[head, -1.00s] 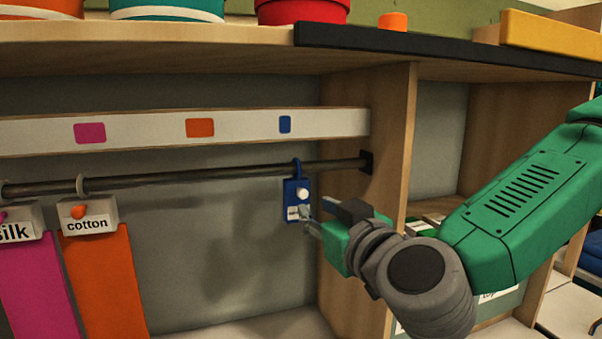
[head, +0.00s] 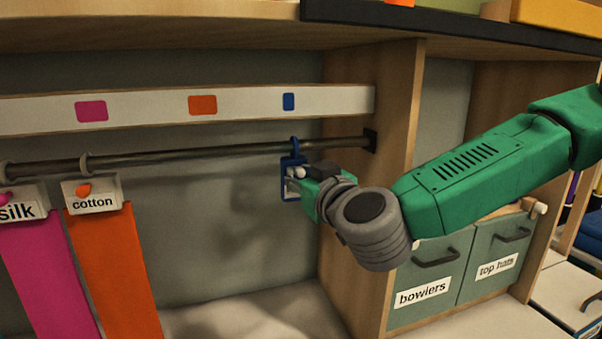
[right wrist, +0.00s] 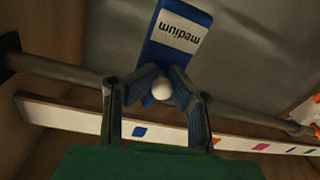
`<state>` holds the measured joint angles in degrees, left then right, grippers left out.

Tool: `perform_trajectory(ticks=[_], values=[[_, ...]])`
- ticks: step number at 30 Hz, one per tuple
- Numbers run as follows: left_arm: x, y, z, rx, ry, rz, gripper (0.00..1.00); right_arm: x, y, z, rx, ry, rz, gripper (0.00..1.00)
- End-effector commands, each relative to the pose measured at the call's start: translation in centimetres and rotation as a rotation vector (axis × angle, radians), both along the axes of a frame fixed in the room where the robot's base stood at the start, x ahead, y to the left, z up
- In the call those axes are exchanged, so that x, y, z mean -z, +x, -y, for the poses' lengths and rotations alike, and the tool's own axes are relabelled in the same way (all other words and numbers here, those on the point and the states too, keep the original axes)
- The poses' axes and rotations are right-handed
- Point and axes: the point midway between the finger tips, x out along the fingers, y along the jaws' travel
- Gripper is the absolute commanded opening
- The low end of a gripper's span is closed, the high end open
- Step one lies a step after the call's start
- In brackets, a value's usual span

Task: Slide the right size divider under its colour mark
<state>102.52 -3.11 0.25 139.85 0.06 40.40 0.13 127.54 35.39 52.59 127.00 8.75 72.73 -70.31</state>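The blue divider (head: 285,190) hangs by its ring on the dark rod (head: 215,154), just right of below the blue mark (head: 289,102). In the right wrist view it is a blue tag (right wrist: 178,40) with an upside-down "medium" label and a white knob (right wrist: 162,89). My right gripper (head: 302,182) is at its front and hides part of it. In the right wrist view the fingers (right wrist: 165,78) are closed in around the knob. The pink mark (head: 91,111) and orange mark (head: 203,104) are further left on the white strip. My left gripper is out of view.
An orange "cotton" divider (head: 92,195) and a pink "silk" divider (head: 20,209) hang on the left of the rod with cloth below. A wooden upright (head: 395,150) closes the right side. The rod is clear between cotton and blue.

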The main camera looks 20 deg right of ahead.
Motion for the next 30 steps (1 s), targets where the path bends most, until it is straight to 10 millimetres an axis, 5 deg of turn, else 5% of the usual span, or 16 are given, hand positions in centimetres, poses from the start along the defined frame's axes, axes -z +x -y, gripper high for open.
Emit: perform_trajectory(ticks=[20,21,30], values=[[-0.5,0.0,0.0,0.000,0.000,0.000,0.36,-0.3,-0.3,-2.6,-0.006,0.000,0.006,0.00],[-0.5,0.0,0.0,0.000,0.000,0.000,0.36,-0.3,-0.3,-2.6,-0.006,0.000,0.006,0.24],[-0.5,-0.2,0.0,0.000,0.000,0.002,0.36,-0.1,-0.3,-2.3,-0.002,0.001,0.003,0.25]])
